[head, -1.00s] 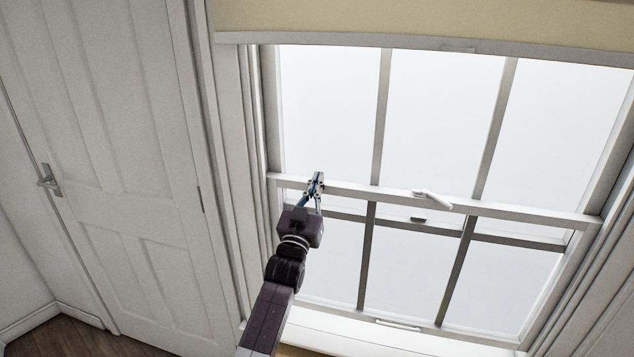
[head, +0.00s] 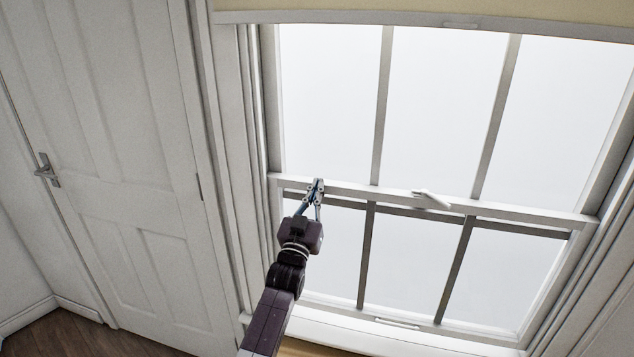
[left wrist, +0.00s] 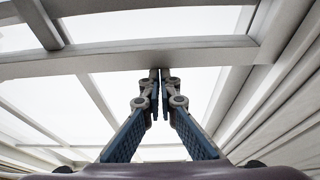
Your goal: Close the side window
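The side window is a white-framed sash window with tall panes. Its upper panes (head: 445,105) and lower panes (head: 408,258) meet at a white horizontal rail (head: 520,213), with a darker rail just below and behind it. A small white catch (head: 432,199) sits on the white rail. My left gripper (head: 318,183) is at the left end of this rail. In the left wrist view the gripper (left wrist: 160,78) has its fingertips together at a pale rail (left wrist: 205,52), with nothing seen between them. Whether they touch the rail is unclear. My right gripper is out of view.
A cream blind (head: 420,10) hangs across the window top. A handle (head: 397,322) is on the bottom rail above the sill. A white panelled door (head: 110,160) with a lever handle (head: 46,170) stands left. The space before the right panes is clear.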

